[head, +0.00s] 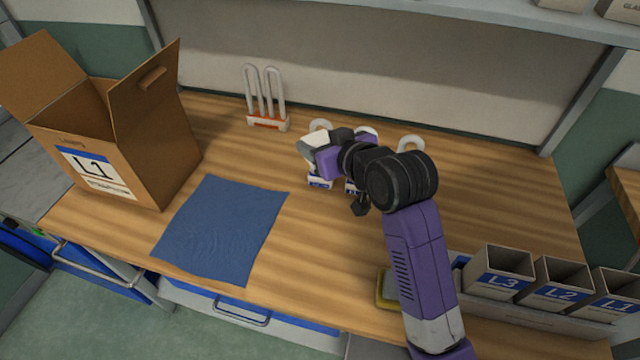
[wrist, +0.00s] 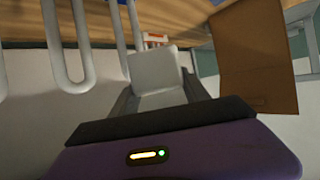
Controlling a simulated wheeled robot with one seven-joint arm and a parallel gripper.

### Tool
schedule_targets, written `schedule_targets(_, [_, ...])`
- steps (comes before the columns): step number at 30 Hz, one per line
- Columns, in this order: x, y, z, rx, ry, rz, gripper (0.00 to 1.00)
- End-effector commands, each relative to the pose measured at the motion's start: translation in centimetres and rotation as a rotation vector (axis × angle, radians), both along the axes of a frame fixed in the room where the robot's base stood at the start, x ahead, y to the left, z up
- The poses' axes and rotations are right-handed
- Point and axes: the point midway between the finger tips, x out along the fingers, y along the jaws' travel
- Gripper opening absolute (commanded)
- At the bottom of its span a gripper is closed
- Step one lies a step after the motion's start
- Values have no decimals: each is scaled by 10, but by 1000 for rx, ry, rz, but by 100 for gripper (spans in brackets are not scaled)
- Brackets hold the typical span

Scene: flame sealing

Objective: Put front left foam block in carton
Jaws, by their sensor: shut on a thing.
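A pale grey-white foam block (wrist: 155,72) is held between the two fingers of my gripper (wrist: 160,92) in the wrist view. In the head view the block (head: 314,139) shows as a small pale shape at the tip of my gripper (head: 309,150), over the middle of the bench. Whether it was the front left block cannot be told from these frames. The open brown carton (head: 152,128), labelled L1, stands at the bench's left end, left of my gripper, with its flaps up. Its brown cardboard also shows at the right in the wrist view (wrist: 258,65).
A blue cloth (head: 222,228) lies between carton and gripper. A rack of U-shaped tubes (head: 267,122) stands at the back. More tubes on blue-white bases (head: 319,182) are under and behind my arm. Bins L3 (head: 498,285), L2 and L1 stand front right.

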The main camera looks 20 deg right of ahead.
Motion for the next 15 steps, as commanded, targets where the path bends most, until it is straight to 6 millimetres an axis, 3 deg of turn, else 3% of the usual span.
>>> schedule_targets(15, [-1, 0, -124, 1, 7, -1, 16])
